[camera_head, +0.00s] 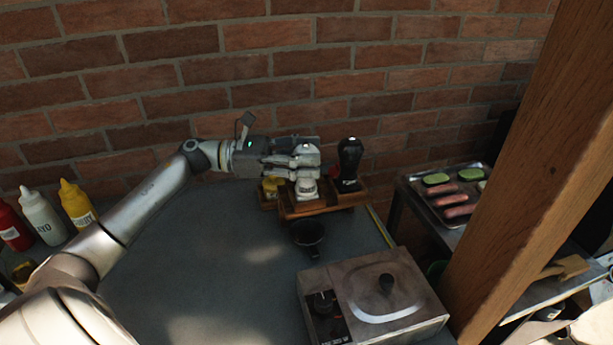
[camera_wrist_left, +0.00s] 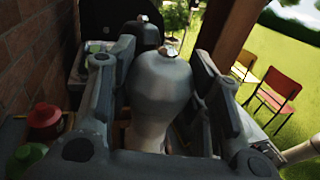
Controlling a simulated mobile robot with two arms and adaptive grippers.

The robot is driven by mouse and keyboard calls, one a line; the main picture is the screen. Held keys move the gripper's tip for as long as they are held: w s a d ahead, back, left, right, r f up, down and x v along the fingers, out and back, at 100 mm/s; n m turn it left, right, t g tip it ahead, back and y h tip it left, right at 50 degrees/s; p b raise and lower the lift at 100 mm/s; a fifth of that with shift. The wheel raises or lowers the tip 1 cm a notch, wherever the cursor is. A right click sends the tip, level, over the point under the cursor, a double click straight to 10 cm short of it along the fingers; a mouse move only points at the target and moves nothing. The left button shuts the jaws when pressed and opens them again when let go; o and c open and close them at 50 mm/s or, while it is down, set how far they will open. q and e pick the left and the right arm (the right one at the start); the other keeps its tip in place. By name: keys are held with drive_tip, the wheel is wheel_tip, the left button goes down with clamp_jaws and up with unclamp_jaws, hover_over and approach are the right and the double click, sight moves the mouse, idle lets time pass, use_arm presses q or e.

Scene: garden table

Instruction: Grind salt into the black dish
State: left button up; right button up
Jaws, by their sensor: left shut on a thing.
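My left gripper (camera_head: 290,162) is shut around a white grinder (camera_head: 307,187), which is upright at the wooden rack (camera_head: 330,203). The left wrist view shows the pale grinder (camera_wrist_left: 160,90) between the two fingers (camera_wrist_left: 165,75). A black grinder (camera_head: 349,163) stands in the rack just to the right, and its top also shows behind the white one in the wrist view. The black dish (camera_head: 309,234) sits on the table in front of the rack. I cannot tell whether the white grinder's base rests on the rack. My right gripper is not in view.
A metal cooker with a lid (camera_head: 375,300) stands at the front right. Several squeeze bottles (camera_head: 75,205) stand at the left. A tray of food (camera_head: 455,195) is beyond the table on the right, near a wooden post (camera_head: 540,150). The table (camera_head: 190,260) is clear at centre left.

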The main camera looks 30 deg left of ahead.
sight(306, 147)
use_arm(q)
drive_tip(key=m+g+h+b, duration=0.2)
drive_tip(key=m+g+b, duration=0.1)
drive_tip(key=g+b, duration=0.1)
drive_tip(key=shift+f+b, duration=0.15)
drive_tip(key=shift+b, duration=0.55)
drive_tip(key=m+g+b, duration=0.2)
drive_tip(key=g, duration=0.1)
drive_tip(key=shift+g+h, duration=0.3)
drive_tip(key=shift+h, duration=0.1)
drive_tip(key=shift+m+g+b, duration=0.7)
drive_tip(key=shift+m+g, duration=0.3)
drive_tip(key=shift+g, duration=0.7)
drive_tip(key=o, duration=1.1)
drive_tip(key=shift+c, duration=0.2)
wheel_tip(306, 147, up, 10)
drive_tip(key=shift+r, duration=0.15)
